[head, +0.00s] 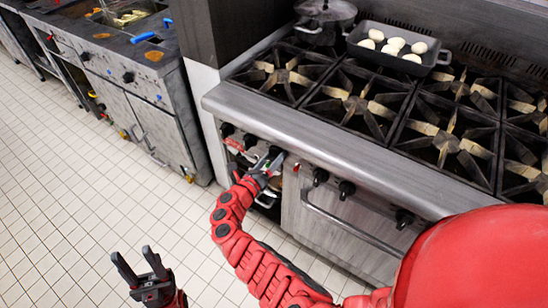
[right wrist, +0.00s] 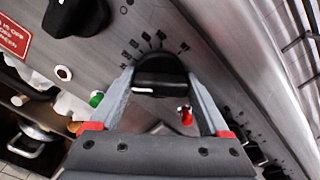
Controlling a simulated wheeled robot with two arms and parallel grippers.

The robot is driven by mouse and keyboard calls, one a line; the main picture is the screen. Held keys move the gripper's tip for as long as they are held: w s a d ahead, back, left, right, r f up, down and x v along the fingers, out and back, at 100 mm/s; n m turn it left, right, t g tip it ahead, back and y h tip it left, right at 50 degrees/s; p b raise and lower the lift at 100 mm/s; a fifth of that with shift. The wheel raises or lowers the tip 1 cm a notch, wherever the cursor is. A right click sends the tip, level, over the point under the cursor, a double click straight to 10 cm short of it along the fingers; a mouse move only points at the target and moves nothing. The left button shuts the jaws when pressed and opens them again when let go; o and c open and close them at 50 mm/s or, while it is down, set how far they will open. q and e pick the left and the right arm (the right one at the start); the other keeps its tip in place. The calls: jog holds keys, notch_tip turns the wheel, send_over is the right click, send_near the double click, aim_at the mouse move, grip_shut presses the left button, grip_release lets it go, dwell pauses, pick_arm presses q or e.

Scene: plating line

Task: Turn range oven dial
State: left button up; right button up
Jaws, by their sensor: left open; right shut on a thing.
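The range (head: 330,135) has a steel front panel with a row of black dials. My right gripper (head: 270,163) reaches the left part of this panel. In the right wrist view its two grey fingers stand on either side of a black oven dial (right wrist: 160,76) and are shut on it. A white mark shows on the dial's near face, and printed marks ring it. In the head view the gripper mostly hides this dial. My left gripper (head: 137,268) is open and empty over the tiled floor.
A grey pan of white eggs (head: 396,45) and a lidded pot (head: 325,18) stand on the burners. Another black dial (right wrist: 76,14) is beside the gripped one. An oven door handle (head: 345,225) juts out below. The tiled floor (head: 70,190) at left is clear.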

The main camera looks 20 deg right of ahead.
jog(key=c, duration=0.7)
